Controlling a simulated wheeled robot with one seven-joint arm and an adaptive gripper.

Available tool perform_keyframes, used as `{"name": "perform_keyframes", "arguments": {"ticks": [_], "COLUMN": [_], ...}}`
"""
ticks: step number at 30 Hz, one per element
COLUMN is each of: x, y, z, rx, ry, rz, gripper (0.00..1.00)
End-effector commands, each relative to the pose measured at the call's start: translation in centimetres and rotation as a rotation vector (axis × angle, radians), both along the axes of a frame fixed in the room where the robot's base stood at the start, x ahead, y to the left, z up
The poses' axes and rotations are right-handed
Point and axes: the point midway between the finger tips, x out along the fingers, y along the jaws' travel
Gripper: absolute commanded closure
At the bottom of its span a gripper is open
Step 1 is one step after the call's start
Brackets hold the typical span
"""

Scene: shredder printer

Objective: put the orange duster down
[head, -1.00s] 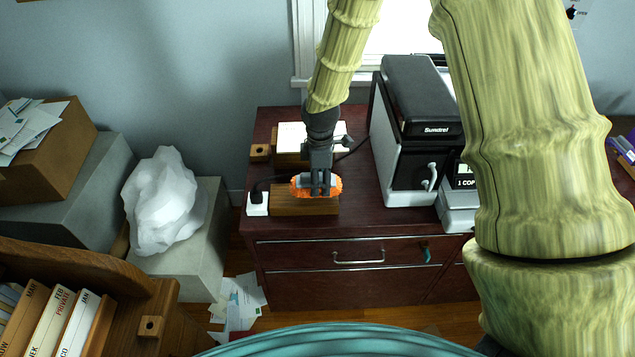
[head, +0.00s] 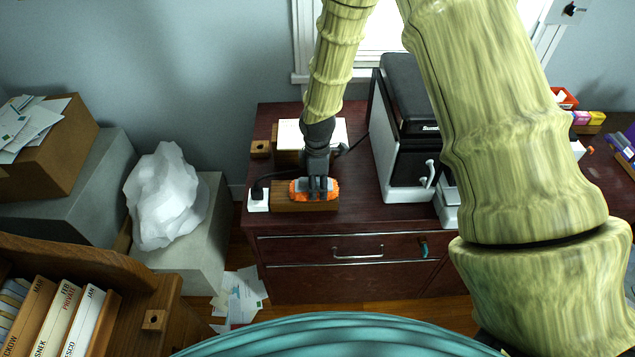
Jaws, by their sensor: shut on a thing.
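The orange duster (head: 299,191) is at the front left of the dark wooden cabinet top (head: 360,215). My gripper (head: 316,195) is shut on the duster from above, and its fingers hide the middle of it. The duster is over or on a small wooden block (head: 290,206) near the front edge. I cannot tell whether the duster touches the block.
A white plug box (head: 258,201) with a black cord stands just left of the block. A black and white machine (head: 405,160) stands to the right, and a paper stack (head: 290,134) lies behind. The front strip between block and machine is clear.

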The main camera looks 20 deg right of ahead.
Motion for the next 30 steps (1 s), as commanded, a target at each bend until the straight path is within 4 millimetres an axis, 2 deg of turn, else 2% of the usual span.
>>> {"name": "perform_keyframes", "arguments": {"ticks": [1,2,5,20,30], "x": [0.0,0.0,0.0,0.0,0.1], "y": [0.0,0.0,0.0,0.0,0.0], "z": [-0.2,-0.1,-0.1,0.5,4.3], "rx": [0.000,0.000,0.000,0.000,0.001], "ry": [0.000,0.000,0.000,0.000,-0.002], "rz": [0.000,0.000,0.000,0.000,-0.001], "gripper": [0.81,0.39,0.21,0.21,0.21]}}
